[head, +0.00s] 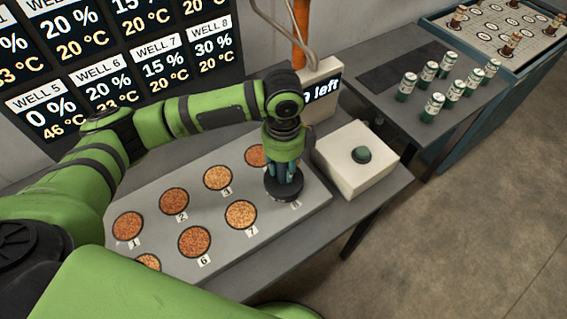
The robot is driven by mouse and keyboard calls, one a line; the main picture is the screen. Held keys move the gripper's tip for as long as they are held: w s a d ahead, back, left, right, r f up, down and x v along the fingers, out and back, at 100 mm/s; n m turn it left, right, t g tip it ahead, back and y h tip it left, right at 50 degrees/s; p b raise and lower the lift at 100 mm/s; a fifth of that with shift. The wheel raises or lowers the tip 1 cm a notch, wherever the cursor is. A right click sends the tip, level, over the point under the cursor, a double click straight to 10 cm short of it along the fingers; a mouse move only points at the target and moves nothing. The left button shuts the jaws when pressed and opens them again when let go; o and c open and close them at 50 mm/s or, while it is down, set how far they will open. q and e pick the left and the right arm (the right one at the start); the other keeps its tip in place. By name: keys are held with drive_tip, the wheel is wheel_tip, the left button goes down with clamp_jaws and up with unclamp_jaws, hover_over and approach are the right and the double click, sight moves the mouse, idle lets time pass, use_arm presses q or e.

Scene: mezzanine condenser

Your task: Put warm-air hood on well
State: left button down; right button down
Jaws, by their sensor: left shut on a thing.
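My left gripper (285,170) points down and is shut on the dark round warm-air hood (284,190). The hood is at the right end of the front row on the grey well plate (222,262), just behind the label 8, and hides the well there. I cannot tell whether it rests on the plate or hangs slightly above it. Wells with brown grains show around it: well 7 (241,214), well 6 (194,242), well 3 (218,178), well 2 (174,201) and well 1 (128,226). My right gripper is out of view.
A white box with a green button (360,154) stands right of the plate. A wall display (120,70) reads 30 % and 20 °C for well 8, 0 % and 46 °C for well 5. Several green-white cans (434,105) stand further right.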

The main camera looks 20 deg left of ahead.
use_arm(q)
drive_tip(key=shift+f, duration=0.25)
drive_tip(key=shift+f, duration=0.15)
drive_tip(key=c, duration=0.9)
unclamp_jaws()
wheel_tip(320, 180, up, 11)
drive_tip(key=shift+f+b, duration=0.1)
drive_tip(key=shift+b, duration=1.1)
drive_tip(key=shift+r, duration=0.7)
